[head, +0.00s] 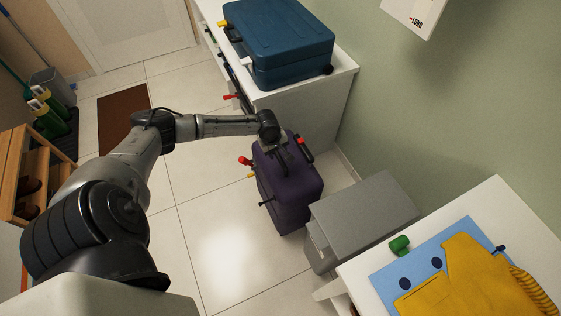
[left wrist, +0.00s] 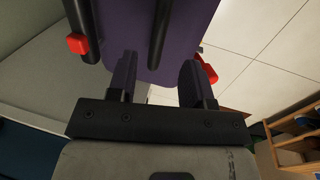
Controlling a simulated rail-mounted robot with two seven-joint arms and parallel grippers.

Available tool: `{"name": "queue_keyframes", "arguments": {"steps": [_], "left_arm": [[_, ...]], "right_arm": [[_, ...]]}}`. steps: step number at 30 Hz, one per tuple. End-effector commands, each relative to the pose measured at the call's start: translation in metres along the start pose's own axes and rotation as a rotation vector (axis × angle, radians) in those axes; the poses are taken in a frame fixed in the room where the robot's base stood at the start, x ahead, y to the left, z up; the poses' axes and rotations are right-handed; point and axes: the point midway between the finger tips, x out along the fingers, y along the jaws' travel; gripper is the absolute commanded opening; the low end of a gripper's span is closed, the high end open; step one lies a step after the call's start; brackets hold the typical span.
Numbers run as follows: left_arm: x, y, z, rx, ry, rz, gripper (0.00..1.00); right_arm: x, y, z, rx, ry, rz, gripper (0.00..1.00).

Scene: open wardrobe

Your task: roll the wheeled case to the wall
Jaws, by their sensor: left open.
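The wheeled case (head: 288,187) is dark purple and stands upright on the tiled floor, close to the green wall on its right. Red-tipped dark parts show at its top. My left gripper (head: 283,158) is over the top of the case. In the left wrist view its two dark fingers (left wrist: 158,82) are apart, pointing at the purple case (left wrist: 185,35). A dark bar (left wrist: 159,35) on the case lies in line with the gap between the fingers. I cannot tell whether the fingers touch anything. My right gripper is not in view.
A white cabinet (head: 300,108) with a blue suitcase (head: 277,40) stands beyond the case. A grey box (head: 362,215) stands near its right side. A white table (head: 497,200) with a yellow garment (head: 465,280) is at lower right.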

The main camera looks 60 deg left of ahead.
Motion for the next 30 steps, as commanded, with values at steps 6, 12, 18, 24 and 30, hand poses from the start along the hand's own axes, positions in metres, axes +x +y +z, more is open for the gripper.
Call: {"name": "queue_keyframes", "arguments": {"steps": [6,12,18,24,30], "left_arm": [[0.041,0.0,0.0,0.0,0.0,0.0,0.46],[0.061,0.0,0.0,0.002,0.001,0.0,0.46],[0.069,0.0,0.0,0.002,0.0,0.0,0.46],[0.069,0.0,0.0,0.002,0.0,0.0,0.46],[0.069,0.0,0.0,0.002,0.001,0.0,0.39]], "right_arm": [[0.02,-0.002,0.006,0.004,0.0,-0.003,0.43],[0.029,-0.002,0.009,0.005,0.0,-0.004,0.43],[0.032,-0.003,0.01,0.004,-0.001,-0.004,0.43],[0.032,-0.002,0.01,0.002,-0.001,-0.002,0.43],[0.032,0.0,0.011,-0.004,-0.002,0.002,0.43]]}}
